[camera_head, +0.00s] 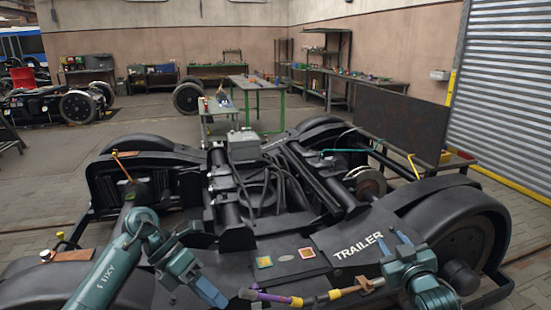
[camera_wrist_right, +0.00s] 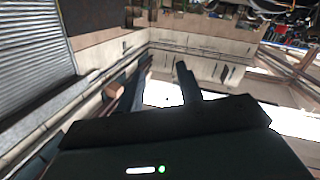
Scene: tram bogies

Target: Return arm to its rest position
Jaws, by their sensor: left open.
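My left arm comes in from the lower left of the head view. Its gripper (camera_head: 207,292) is open, low over the near side of the black bogie marked TRAILER (camera_head: 320,222), with nothing seen in it. My right gripper (camera_head: 396,242) is at the lower right, over the same bogie, its blue fingers pointing up and away. A rod-shaped tool (camera_head: 325,297) with purple, yellow and wooden parts runs left from beside the right wrist. I cannot tell whether it touches that arm. In the right wrist view, a dark finger (camera_wrist_right: 187,80) shows against bright background.
Wheels (camera_head: 460,240) and cables surround the arms. A green-legged table (camera_head: 258,83) and shelves stand behind. A yellow-edged roller shutter (camera_head: 508,90) is at right. Bare floor (camera_head: 60,170) lies to the left.

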